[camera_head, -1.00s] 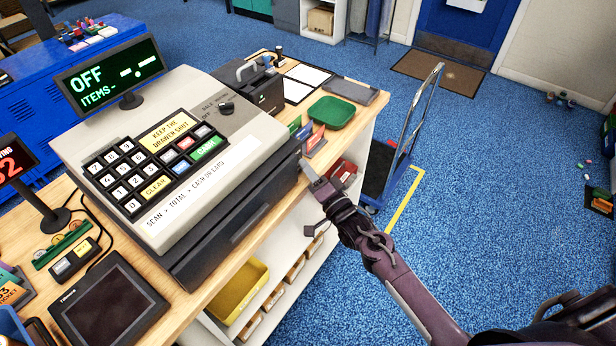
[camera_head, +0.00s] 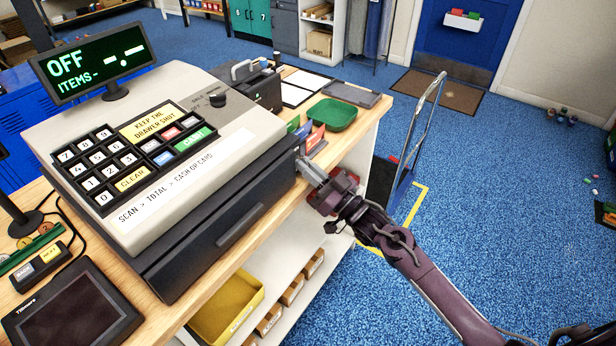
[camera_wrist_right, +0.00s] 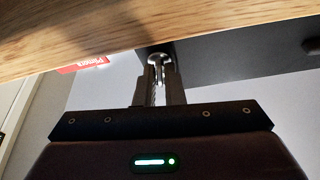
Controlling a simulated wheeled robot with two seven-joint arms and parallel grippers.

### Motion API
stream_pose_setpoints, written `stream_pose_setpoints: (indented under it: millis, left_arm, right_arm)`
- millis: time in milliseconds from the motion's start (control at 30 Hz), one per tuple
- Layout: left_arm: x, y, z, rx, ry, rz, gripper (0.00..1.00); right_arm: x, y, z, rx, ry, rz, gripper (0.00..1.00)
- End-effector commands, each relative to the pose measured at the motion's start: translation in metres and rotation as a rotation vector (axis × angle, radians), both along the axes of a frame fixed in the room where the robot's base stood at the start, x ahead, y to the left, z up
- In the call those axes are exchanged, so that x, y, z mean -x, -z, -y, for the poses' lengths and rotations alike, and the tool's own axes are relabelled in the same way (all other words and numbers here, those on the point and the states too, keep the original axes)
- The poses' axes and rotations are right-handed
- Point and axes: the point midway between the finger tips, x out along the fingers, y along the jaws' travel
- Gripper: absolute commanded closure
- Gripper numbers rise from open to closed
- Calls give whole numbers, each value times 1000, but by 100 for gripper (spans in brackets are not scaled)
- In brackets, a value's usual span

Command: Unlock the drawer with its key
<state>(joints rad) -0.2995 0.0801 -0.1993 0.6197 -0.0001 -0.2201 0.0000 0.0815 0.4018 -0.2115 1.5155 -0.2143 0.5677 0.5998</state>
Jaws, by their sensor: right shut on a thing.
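The drawer (camera_head: 215,240) is the dark unit beneath the grey cash register (camera_head: 150,165), and it is shut. My right gripper (camera_head: 309,172) is at the right end of the drawer's front. In the right wrist view its fingers (camera_wrist_right: 159,88) are shut on a small metal key, mostly hidden between them. A round silver lock (camera_wrist_right: 158,58) on the dark drawer face (camera_wrist_right: 225,58) is right at the fingertips. How deep the key sits in the lock cannot be told. My left gripper is not in view.
The wooden counter (camera_head: 160,325) runs along beneath the drawer. A green tray (camera_head: 332,114) and upright cards (camera_head: 312,139) stand beyond the gripper. A yellow bin (camera_head: 228,308) is on the shelf below. A trolley (camera_head: 420,135) stands on the open blue floor to the right.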

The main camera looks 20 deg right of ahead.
Motion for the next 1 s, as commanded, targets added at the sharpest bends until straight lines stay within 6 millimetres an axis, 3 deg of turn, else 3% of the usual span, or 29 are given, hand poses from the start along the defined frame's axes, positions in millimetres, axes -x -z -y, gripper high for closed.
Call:
stream_pose_setpoints:
  millis: [300, 867, 900, 1000]
  left_arm:
    - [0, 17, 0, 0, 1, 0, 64]
    - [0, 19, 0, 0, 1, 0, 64]
    - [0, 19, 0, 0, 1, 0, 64]
    - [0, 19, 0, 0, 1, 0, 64]
  right_arm:
    - [0, 2, 1, 109, 0, 82, 100]
    - [0, 1, 1, 133, -1, 101, 100]
    - [0, 1, 1, 133, -1, 101, 90]
    - [0, 1, 1, 132, -1, 100, 77]
